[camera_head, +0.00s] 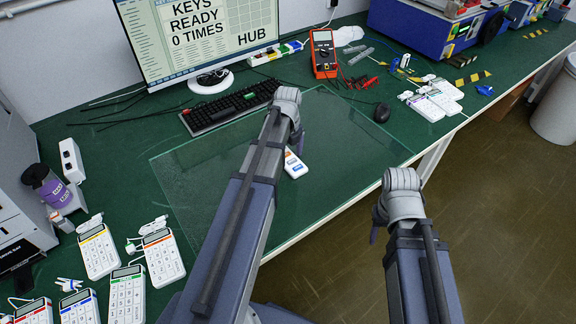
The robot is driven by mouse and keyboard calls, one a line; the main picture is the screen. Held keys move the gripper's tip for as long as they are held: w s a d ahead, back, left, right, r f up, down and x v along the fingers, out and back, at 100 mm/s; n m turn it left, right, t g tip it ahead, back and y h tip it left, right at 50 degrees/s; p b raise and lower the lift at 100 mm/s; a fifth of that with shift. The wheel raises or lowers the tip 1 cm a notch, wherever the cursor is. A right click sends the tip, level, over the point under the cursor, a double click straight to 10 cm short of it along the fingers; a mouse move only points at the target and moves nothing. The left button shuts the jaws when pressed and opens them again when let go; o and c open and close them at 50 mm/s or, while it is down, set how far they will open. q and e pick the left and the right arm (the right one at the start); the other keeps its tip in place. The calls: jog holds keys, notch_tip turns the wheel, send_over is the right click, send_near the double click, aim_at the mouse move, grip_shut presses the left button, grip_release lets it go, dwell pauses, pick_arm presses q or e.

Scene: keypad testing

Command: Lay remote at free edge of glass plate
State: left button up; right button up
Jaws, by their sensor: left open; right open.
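A white remote (294,164) with orange and blue marks lies on the glass plate (345,130), partly hidden behind my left forearm. The clear plate lies flat on the green table, reaching to the front edge. My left gripper (298,140) is above the plate, close to the remote at its far end; my wrist hides most of its fingers, so I cannot see contact. It is open.
Several white keypads (162,258) lie at the front left, and more keypads (434,101) at the right. A black keyboard (230,106), an orange multimeter (324,54) and a mouse (381,113) stand behind or beside the plate. The plate's left part is bare.

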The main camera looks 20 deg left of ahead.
aim_at(288, 158)
pick_arm(q)
jog(key=shift+c, duration=0.2)
jog(key=c, duration=1.5)
jog(key=shift+r, duration=0.1)
notch_tip(288, 158, up, 10)
jog(key=p, duration=1)
